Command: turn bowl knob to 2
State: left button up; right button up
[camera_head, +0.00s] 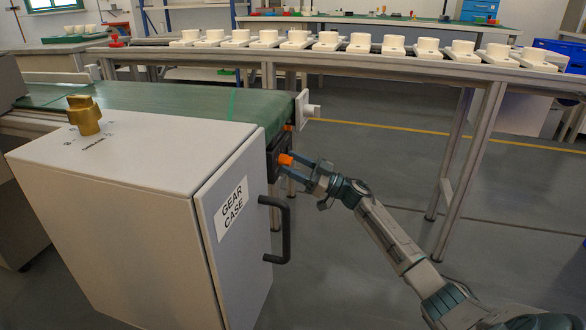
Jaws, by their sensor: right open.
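A brass knob (83,115) stands on top of the white gear case (145,158), with small printed marks around it. One mark at its right looks like a 2; the small lettering in front is too blurred to read, and I cannot tell the exact setting. My right gripper (296,167) is open beside the conveyor's end, well to the right of the brass knob. Its fingertips are close to a small orange knob (285,159) on a dark box (275,155); I cannot tell whether they touch it. My left gripper is not in view.
The gear case has a labelled door with a black handle (286,230). A green conveyor belt (170,98) runs behind it. A rail table (350,60) carrying several white cup-like pieces (391,44) stands further back.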

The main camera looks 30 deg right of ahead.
jog(key=shift+w, duration=0.1)
jog(key=c, duration=1)
jog(key=shift+o, duration=0.2)
